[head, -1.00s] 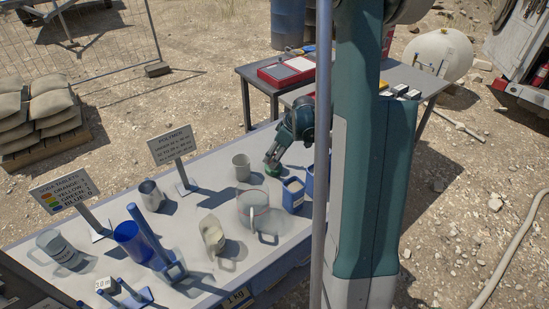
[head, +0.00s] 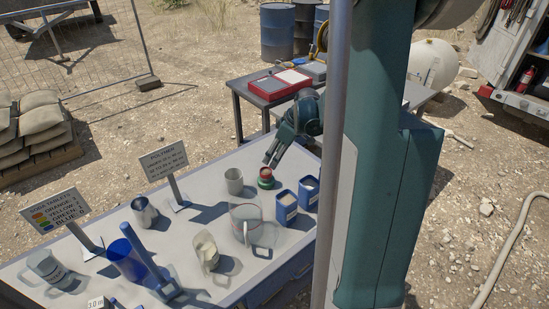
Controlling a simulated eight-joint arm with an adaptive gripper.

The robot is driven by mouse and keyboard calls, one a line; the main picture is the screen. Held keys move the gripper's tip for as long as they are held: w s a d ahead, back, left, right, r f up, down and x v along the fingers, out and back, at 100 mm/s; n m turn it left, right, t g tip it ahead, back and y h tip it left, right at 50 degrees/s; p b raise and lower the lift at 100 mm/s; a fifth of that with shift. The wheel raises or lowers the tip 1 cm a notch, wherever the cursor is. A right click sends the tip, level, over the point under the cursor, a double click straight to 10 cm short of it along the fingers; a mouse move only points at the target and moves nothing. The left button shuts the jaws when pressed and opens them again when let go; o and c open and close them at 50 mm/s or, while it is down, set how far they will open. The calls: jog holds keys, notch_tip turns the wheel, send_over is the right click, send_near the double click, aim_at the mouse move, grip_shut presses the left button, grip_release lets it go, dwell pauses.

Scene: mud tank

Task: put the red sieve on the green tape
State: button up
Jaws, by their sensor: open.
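The red sieve (head: 266,173) is a small red piece with a pale centre. It sits on top of the green tape (head: 265,184), on the far part of the white table, right of a grey cup. My gripper (head: 271,160) is just above and behind the sieve, its fingers pointing down toward the left. It is open and holds nothing. It looks slightly apart from the sieve, though the exact gap is hard to tell.
A grey cup (head: 233,181) stands left of the sieve. Two blue containers (head: 286,208) stand at its right, and a large clear jug (head: 244,225) is in front. A polymer sign (head: 165,160) stands at left. Behind is a dark table with a red case (head: 277,84).

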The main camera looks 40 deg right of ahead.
dwell(0.7)
jog(key=s+a+r+m+t+h, duration=0.1)
jog(key=s+a+r, duration=0.2)
jog(key=a+r, duration=0.5)
jog(key=s+a+r+m, duration=0.1)
jog(key=s+a+r, duration=0.3)
jog(key=a, duration=0.8)
jog(key=s+a+r+m+t, duration=0.1)
jog(key=s+a+r, duration=0.1)
jog(key=s+a, duration=0.5)
jog(key=s+a+r+m+t, duration=0.1)
jog(key=s+a+r, duration=0.2)
jog(key=s+a, duration=0.4)
jog(key=shift+a+m+h, duration=0.3)
jog(key=shift+a, duration=0.15)
